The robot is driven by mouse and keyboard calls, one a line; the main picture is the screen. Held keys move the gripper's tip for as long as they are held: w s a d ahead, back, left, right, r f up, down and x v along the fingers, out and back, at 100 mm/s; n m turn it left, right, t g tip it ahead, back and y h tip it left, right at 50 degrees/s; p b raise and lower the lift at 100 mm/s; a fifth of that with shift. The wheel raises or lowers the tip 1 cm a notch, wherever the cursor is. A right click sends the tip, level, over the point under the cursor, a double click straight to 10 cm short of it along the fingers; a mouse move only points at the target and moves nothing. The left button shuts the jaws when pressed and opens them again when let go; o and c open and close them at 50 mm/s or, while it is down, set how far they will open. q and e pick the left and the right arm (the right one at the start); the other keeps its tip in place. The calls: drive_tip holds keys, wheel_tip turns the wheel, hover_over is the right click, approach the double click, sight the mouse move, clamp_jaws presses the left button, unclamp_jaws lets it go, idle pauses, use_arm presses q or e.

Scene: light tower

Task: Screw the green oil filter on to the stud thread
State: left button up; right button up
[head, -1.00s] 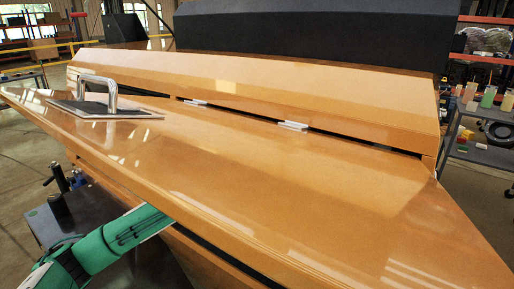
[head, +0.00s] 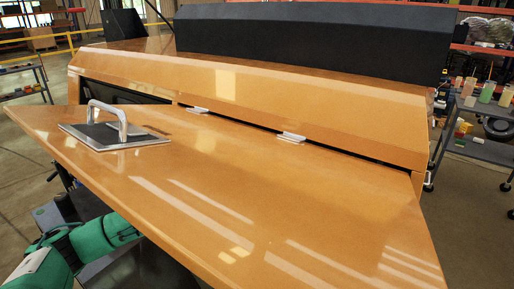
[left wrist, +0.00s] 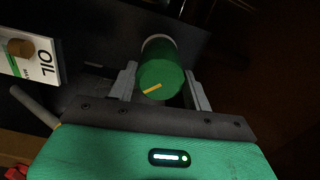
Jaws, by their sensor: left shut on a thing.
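The green oil filter (left wrist: 166,66) shows in the left wrist view, a cylinder with a short yellow mark on its near end. My left gripper (left wrist: 160,80) is shut on it, one grey finger on each side. A pale ring (left wrist: 158,39) shows at the filter's far end, against a dark surface. The stud thread is hidden, so I cannot tell whether the filter is on it. In the head view my green left arm reaches under the orange panel, and its gripper is hidden there. My right gripper is in neither view.
The wide orange panel (head: 235,195) covers the work area in the head view. A metal handle on a plate (head: 70,130) is on its left end. A white OIL label (left wrist: 45,60) with a brown round part (left wrist: 20,47) is left of the filter. A cart (head: 480,145) stands right.

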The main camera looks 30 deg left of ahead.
use_arm(q)
drive_tip(key=shift+r+m, duration=0.3)
drive_tip(key=shift+m, duration=0.2)
drive_tip(key=shift+f+m, duration=0.15)
drive_tip(key=shift+m, duration=0.15)
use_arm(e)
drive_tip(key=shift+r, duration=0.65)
use_arm(q)
drive_tip(key=shift+p, duration=0.35)
drive_tip(key=shift+m+p, duration=0.3)
drive_tip(key=shift+r+m+p, duration=0.3)
drive_tip(key=shift+m+p, duration=0.65)
drive_tip(key=shift+m, duration=0.15)
drive_tip(key=shift+m+p, duration=0.6)
drive_tip(key=shift+m, duration=0.3)
drive_tip(key=shift+f+m, duration=0.2)
drive_tip(key=shift+m, duration=0.1)
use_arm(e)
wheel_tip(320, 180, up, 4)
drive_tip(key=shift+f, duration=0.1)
